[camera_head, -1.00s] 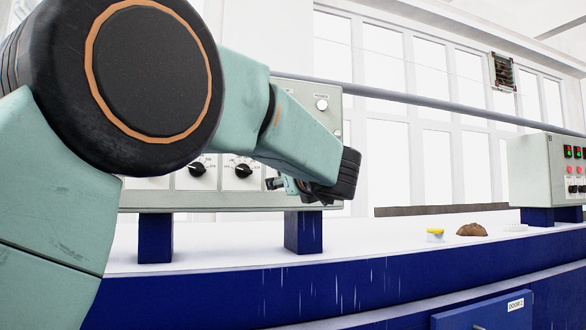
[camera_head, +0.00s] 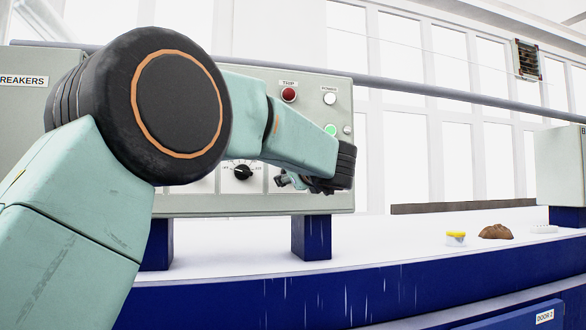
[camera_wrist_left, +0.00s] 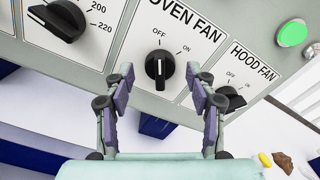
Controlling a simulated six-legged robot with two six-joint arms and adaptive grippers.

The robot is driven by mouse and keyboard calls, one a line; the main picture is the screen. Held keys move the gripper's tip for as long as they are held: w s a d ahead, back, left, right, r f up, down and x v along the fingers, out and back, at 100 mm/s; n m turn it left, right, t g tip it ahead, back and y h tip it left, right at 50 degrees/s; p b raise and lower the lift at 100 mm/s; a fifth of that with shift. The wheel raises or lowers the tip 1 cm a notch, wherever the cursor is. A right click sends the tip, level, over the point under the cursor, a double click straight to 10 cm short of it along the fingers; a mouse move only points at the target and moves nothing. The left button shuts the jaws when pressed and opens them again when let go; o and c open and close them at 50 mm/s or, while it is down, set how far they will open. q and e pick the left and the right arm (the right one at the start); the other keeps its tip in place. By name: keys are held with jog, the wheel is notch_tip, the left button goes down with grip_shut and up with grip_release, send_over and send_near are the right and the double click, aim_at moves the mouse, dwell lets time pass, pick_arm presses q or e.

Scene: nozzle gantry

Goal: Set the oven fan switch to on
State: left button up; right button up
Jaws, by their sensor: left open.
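The oven fan switch (camera_wrist_left: 160,68) is a black rotary knob on a pale panel, under the label OVEN FAN, in the left wrist view. Its grip bar stands upright in the picture, lined up with the OFF mark; the ON mark is up and to the right. My left gripper (camera_wrist_left: 160,74) is open, with one finger on each side of the knob and visible gaps to it. In the head view my left gripper (camera_head: 298,181) is at the panel's lower right, and my arm hides the oven fan switch. My right gripper is not in view.
The hood fan knob (camera_wrist_left: 230,98) lies close by the right finger. A temperature knob (camera_wrist_left: 62,18) is at upper left, and a green button (camera_wrist_left: 292,32) at upper right. A red trip button (camera_head: 289,94) sits higher on the panel. A yellow-topped item (camera_head: 456,238) lies on the counter.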

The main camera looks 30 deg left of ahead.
pick_arm(q)
jog(key=shift+a+r, duration=0.3)
jog(key=shift+a, duration=0.1)
jog(key=shift+w+a+f, duration=0.1)
jog(key=shift+w+f, duration=0.15)
jog(key=shift+w, duration=0.2)
jog(key=c, duration=0.4)
jog(key=shift+r, duration=0.1)
jog(key=c, duration=0.7)
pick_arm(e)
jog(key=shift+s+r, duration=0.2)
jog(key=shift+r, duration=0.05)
